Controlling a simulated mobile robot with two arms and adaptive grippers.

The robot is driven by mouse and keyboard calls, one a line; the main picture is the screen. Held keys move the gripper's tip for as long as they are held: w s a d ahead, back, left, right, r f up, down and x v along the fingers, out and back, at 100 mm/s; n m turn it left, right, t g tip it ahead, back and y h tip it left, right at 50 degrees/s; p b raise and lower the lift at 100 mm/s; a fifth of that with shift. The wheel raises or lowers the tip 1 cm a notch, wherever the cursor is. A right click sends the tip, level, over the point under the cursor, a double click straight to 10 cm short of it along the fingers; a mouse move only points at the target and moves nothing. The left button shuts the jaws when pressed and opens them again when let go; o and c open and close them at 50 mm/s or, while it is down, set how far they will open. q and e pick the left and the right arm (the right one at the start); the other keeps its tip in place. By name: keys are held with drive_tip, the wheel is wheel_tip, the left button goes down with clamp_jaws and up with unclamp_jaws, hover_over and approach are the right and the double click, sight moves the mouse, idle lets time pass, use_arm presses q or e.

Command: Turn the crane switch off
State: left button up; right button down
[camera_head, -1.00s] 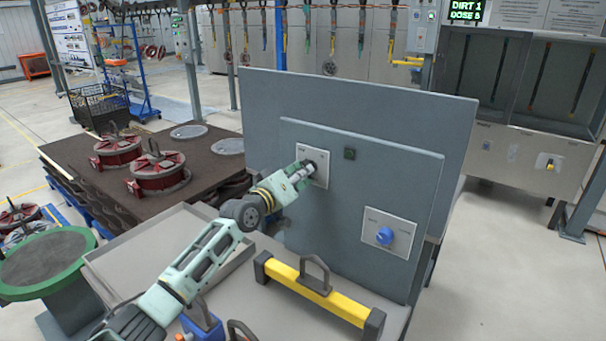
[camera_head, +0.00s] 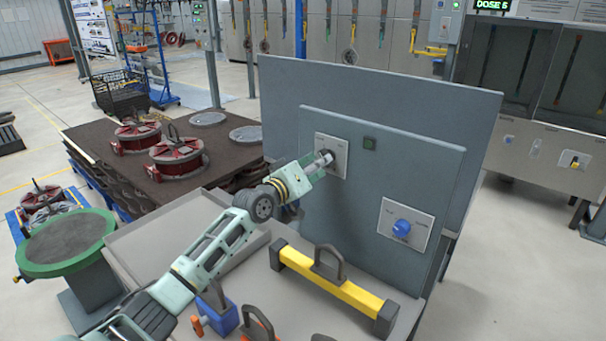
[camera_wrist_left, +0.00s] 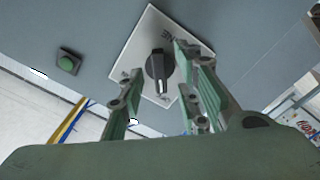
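A black rotary knob (camera_wrist_left: 158,68) sits on a white square plate (camera_wrist_left: 140,45). The plate (camera_head: 340,147) also shows on the grey upright panel in the head view, where the gripper mostly hides the knob. My left gripper (camera_head: 326,158) is at this plate. In the left wrist view its fingers (camera_wrist_left: 160,78) are spread on either side of the knob, with gaps visible; contact is not clear. A second switch, a blue knob (camera_head: 401,228) on its own plate, is lower right on the panel. Plate lettering is too small to read surely. My right gripper is not in view.
A green button (camera_head: 369,143) is right of the black knob's plate. A yellow bar with a dark handle (camera_head: 335,282) lies on the grey table (camera_head: 235,268) below the panel. A blue tool (camera_head: 222,317) lies near my left arm. Red round parts (camera_head: 177,156) sit behind, left.

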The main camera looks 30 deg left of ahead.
use_arm(q)
drive_tip(key=s+a, duration=0.1)
drive_tip(key=s, duration=0.9)
drive_tip(key=shift+s+a, duration=0.25)
drive_tip(key=shift+s, duration=0.05)
drive_tip(key=shift+r, duration=0.15)
